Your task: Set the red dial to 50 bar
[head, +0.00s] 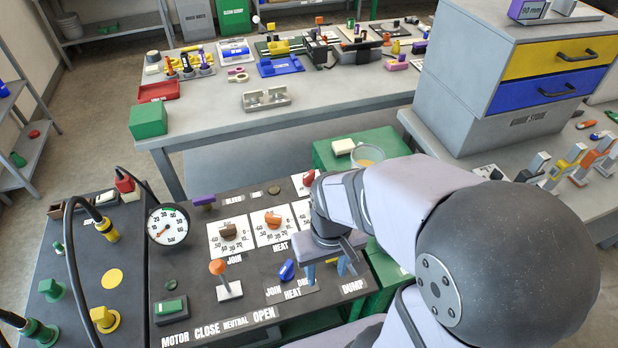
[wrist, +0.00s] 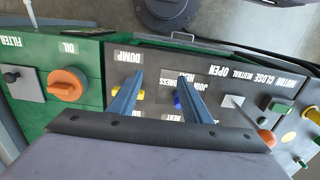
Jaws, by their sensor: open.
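The red dial does not show in the wrist view. My gripper (head: 327,276) is open and empty over the panel's lower right, in front of the red dial and apart from it. In the wrist view, its two blue fingers (wrist: 160,76) point at the panel near the DUMP and HEAT labels.
A brown dial (head: 228,231) and an orange dial (head: 273,220) stand left of the red one. A blue selector (head: 287,270) and an orange-topped lever (head: 218,267) are near my gripper. A round pressure gauge (head: 168,224) stands at the panel's left edge.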

